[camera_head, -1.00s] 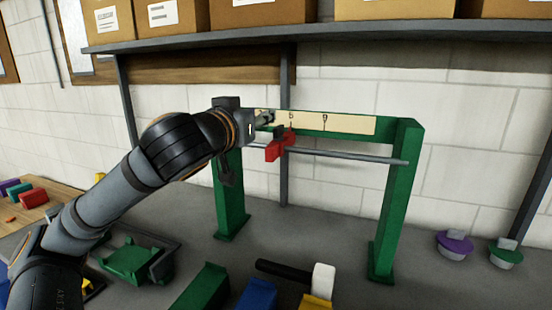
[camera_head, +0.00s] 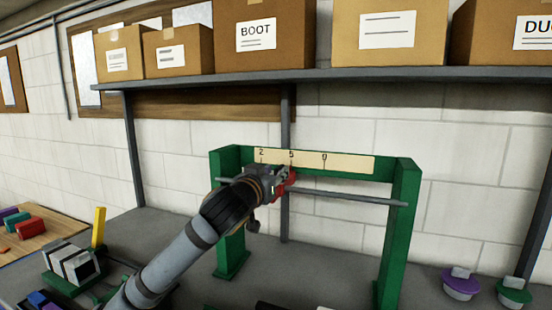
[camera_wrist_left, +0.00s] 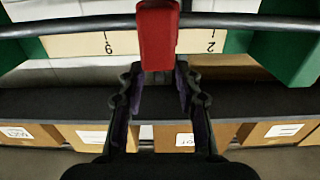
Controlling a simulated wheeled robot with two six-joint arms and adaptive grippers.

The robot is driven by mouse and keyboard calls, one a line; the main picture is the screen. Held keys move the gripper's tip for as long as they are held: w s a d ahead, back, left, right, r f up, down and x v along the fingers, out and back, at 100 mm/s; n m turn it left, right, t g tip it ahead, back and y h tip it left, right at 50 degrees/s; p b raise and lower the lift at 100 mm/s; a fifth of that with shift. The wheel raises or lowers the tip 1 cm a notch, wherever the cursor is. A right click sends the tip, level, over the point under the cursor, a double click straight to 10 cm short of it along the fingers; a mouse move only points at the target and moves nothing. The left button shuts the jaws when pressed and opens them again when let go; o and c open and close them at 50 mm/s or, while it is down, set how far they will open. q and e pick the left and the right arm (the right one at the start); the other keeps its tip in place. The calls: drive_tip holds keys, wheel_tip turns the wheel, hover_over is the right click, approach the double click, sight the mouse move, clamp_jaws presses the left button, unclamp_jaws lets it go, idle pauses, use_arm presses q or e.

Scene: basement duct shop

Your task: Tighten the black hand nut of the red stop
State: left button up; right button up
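The red stop (camera_head: 287,181) sits on the grey rod (camera_head: 355,196) near the left part of the green frame (camera_head: 404,218). My left gripper (camera_head: 276,176) is at the stop and covers part of it. In the left wrist view the red stop (camera_wrist_left: 158,36) stands at the ends of my two fingers (camera_wrist_left: 159,78). The fingers are apart, one at each side of its near end; whether they touch it I cannot tell. I cannot make out the black hand nut; the stop or gripper may hide it. My right gripper is not in view.
A pale scale strip (camera_head: 345,162) runs along the frame's top bar. A grey shelf (camera_head: 400,75) with cardboard boxes (camera_head: 388,38) hangs above. Purple (camera_head: 460,285) and green (camera_head: 514,292) round pieces lie at the right. A green holder with pale plates (camera_head: 72,264) stands at the left.

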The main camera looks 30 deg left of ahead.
use_arm(q)
drive_tip(key=shift+w+a, duration=0.1)
drive_tip(key=shift+w, duration=0.55)
clamp_jaws()
drive_tip(key=shift+f, duration=0.1)
